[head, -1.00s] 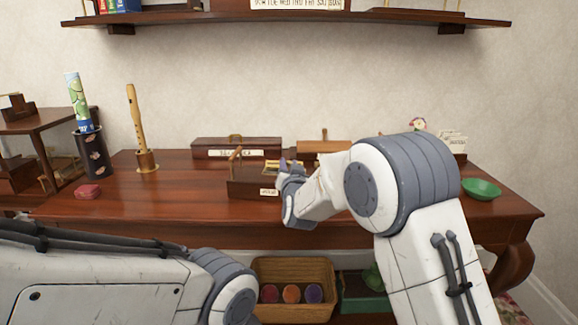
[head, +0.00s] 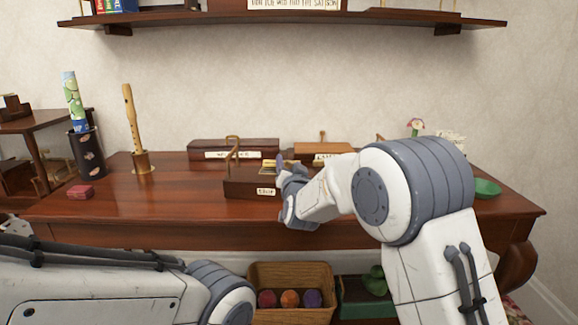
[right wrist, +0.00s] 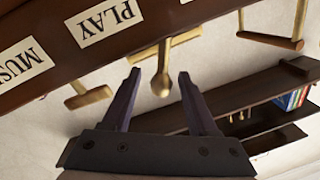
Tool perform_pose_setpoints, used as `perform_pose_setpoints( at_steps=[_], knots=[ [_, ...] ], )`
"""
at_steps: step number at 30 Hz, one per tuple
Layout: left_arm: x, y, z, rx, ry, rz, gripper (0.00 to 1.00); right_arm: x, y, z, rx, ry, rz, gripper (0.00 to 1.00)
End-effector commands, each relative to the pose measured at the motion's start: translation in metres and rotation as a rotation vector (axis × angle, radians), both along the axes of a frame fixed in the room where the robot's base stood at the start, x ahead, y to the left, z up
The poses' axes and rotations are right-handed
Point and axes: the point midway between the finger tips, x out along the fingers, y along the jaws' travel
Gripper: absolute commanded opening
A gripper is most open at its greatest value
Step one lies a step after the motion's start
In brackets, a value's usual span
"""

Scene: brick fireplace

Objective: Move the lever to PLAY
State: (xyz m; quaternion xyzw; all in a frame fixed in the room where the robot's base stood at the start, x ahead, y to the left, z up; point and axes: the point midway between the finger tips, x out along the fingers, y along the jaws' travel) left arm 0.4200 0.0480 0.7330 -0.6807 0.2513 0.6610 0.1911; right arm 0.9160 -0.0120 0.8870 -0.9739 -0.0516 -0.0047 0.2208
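A low dark wooden box (head: 245,185) with a small label stands near the front of the desk. In the right wrist view, a wooden panel carries a PLAY label (right wrist: 103,22) and a partly cut-off label reading "MUS" (right wrist: 25,60). A brass lever (right wrist: 161,84) with a rounded end sticks out near the PLAY label. My right gripper (right wrist: 158,74) is open, with the lever's end between its two fingers and gaps on both sides. In the head view my right gripper (head: 282,170) is at the box's right end, partly hiding it. My left gripper is out of view.
Two more wooden boxes, a long one (head: 210,147) and a lighter one (head: 335,149), stand behind. A recorder (head: 133,120) stands upright at the left. A wall shelf (head: 400,17) hangs above.

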Motion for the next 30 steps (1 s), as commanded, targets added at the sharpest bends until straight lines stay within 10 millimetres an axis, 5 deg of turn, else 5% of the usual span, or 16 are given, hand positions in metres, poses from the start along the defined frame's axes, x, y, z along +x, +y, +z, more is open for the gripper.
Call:
perform_pose_setpoints(
  at_steps=[10, 24, 30],
  knots=[
    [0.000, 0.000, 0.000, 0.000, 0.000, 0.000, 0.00, -0.009, 0.000, 0.000, -0.001, 0.000, 0.001, 0.59],
    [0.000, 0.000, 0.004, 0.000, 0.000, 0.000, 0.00, -0.090, -0.008, -0.002, -0.001, 0.001, 0.003, 0.59],
    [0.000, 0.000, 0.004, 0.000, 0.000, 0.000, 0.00, -0.104, -0.010, -0.003, 0.000, 0.000, 0.000, 0.59]
  ],
)
